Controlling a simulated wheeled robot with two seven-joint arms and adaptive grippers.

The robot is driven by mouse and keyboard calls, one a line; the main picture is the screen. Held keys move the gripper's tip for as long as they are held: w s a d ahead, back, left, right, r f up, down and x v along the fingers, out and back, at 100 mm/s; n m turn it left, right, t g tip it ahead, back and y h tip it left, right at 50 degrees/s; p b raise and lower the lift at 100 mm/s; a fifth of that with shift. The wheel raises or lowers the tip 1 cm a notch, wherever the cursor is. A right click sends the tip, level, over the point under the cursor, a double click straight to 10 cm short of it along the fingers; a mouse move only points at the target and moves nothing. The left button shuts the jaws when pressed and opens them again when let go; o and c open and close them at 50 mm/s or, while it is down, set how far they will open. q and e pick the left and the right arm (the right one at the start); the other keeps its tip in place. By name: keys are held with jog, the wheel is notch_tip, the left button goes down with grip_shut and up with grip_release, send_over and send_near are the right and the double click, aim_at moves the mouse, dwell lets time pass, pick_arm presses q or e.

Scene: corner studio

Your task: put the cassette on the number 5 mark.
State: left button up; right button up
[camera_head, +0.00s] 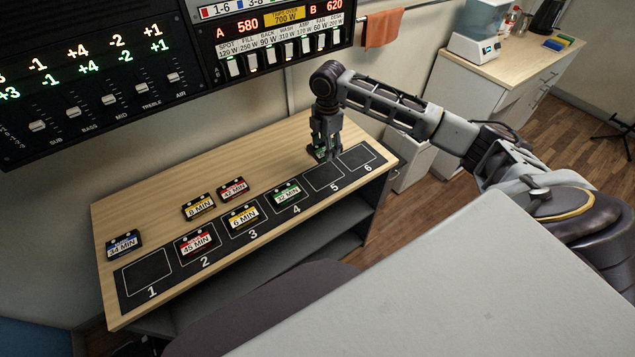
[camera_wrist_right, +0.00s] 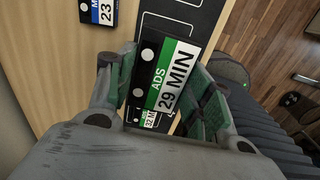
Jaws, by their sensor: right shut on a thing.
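My right gripper (camera_head: 325,150) is shut on a green-labelled cassette, which reads "ADS 29 MIN" in the wrist view (camera_wrist_right: 165,75). In the head view the gripper points down at the back edge of the number 5 mark (camera_head: 324,176); the held cassette is mostly hidden behind its fingers. I cannot tell whether the cassette touches the table. The outlined square at 5 shows bare at its front. My left gripper is not in view.
On the black strip, the green "32 MIN" cassette (camera_head: 287,195) sits on 4, a yellow one (camera_head: 244,216) on 3, a red one (camera_head: 198,242) on 2. Marks 1 (camera_head: 148,272) and 6 (camera_head: 357,158) look empty. A blue cassette (camera_wrist_right: 97,11) lies beside the strip.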

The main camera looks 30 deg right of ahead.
jog(key=shift+s+a, duration=0.25)
jog(key=shift+a, duration=0.25)
jog(key=shift+w+d+f+n, duration=0.1)
jog(key=shift+n, duration=0.2)
send_over(323, 175)
jog(key=shift+f, duration=2.45)
jog(key=shift+f, duration=0.1)
jog(key=shift+f, duration=2.4)
jog(key=shift+f, duration=0.1)
jog(key=o, duration=1)
jog(key=shift+o, duration=0.2)
